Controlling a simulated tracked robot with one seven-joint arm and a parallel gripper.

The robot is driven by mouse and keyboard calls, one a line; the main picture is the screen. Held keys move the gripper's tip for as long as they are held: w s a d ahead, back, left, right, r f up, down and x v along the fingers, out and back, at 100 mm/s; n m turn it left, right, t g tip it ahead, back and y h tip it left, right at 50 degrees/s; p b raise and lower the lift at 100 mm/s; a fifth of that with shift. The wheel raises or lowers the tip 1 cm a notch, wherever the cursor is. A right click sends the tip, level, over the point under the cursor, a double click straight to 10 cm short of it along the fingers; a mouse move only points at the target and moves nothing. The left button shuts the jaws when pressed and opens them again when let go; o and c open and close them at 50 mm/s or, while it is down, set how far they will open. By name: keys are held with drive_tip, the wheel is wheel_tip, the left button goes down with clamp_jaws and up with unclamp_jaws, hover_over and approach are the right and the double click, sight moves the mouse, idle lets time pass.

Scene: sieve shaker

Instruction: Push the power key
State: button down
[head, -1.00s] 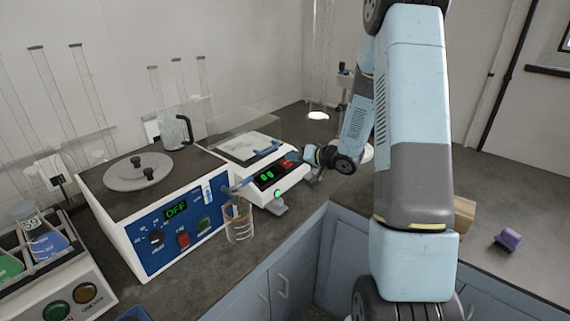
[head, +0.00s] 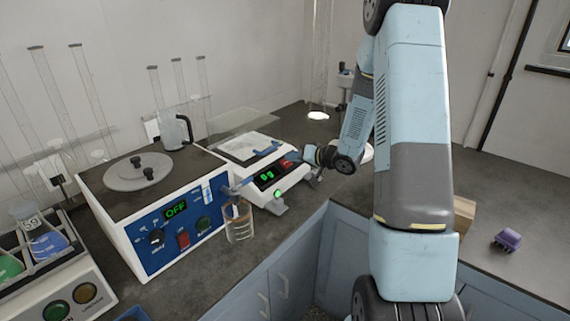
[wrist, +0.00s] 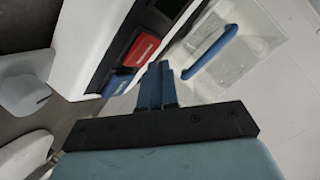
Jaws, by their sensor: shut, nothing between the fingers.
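A white balance (head: 262,190) with a dark front panel stands on the bench, its display lit green. A red key (head: 290,162) sits at the right end of that panel. In the wrist view the red key (wrist: 140,50) is beside a blue key (wrist: 117,83). My gripper (wrist: 158,72) is shut and empty, its blue fingertips close to the red key's edge. I cannot tell whether they touch it. In the head view my gripper (head: 306,155) is at the balance's right end, its fingers small and hard to make out.
A blue-panelled unit (head: 165,240) reading OFF, with a knob and red and green buttons, stands left of the balance. A beaker (head: 238,222) stands between them. A clear cover with a blue handle (wrist: 213,50) is beside my fingers. Tubes and flasks fill the left.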

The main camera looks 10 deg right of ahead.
drive_tip(key=shift+f, duration=0.1)
idle(0.3)
drive_tip(key=shift+w+a+f, duration=0.1)
drive_tip(key=shift+w+f, duration=0.1)
drive_tip(key=shift+f, duration=0.05)
drive_tip(key=shift+w+f, duration=0.1)
drive_tip(key=shift+f, duration=0.15)
idle(0.8)
drive_tip(key=shift+r, duration=0.1)
drive_tip(key=shift+s+r, duration=0.25)
drive_tip(key=shift+r, duration=0.35)
wheel_tip(320, 180, up, 5)
drive_tip(key=s+d, duration=0.1)
drive_tip(key=s, duration=0.1)
drive_tip(key=shift+d+r, duration=0.2)
drive_tip(key=shift+d, duration=0.2)
idle(0.4)
